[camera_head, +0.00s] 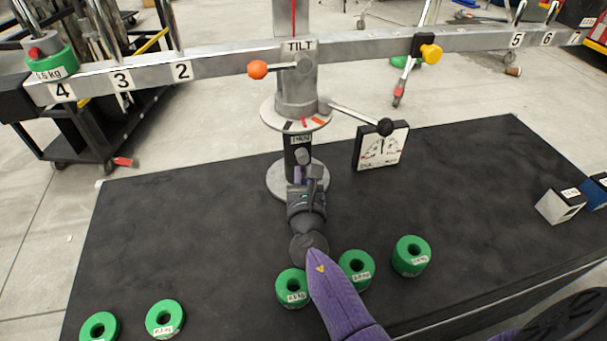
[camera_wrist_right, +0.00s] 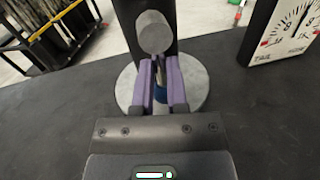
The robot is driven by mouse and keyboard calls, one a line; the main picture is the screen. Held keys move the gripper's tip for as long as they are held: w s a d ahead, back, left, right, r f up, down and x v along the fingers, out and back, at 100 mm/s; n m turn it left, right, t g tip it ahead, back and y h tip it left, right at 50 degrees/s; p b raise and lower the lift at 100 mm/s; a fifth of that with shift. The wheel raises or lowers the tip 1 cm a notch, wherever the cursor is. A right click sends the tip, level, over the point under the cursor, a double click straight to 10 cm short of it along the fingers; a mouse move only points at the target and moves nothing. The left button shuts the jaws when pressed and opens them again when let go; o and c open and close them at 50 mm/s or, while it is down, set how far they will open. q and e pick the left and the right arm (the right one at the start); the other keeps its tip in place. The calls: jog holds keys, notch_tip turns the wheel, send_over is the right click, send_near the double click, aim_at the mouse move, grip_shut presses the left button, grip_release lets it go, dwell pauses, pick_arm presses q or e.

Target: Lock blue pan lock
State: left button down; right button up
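A grey round knob (camera_wrist_right: 154,32) sticks out of the column toward my right gripper. My right gripper (camera_head: 307,176) is in front of the column, low and below this knob. In the right wrist view its purple fingers (camera_wrist_right: 160,66) are close together, with a narrow blue part (camera_wrist_right: 160,95), apparently the blue pan lock, between them. The fingers hide most of it. My left gripper does not show.
A long metal beam (camera_head: 210,66) with numbered marks and a tilt label crosses above. A black-ball lever (camera_head: 384,127) and a dial box (camera_head: 381,148) are to the right. Green ring weights (camera_head: 411,256) lie at the front. A white-sided box (camera_head: 560,206) is far right.

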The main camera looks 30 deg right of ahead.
grip_shut()
dwell(0.5)
dwell(0.7)
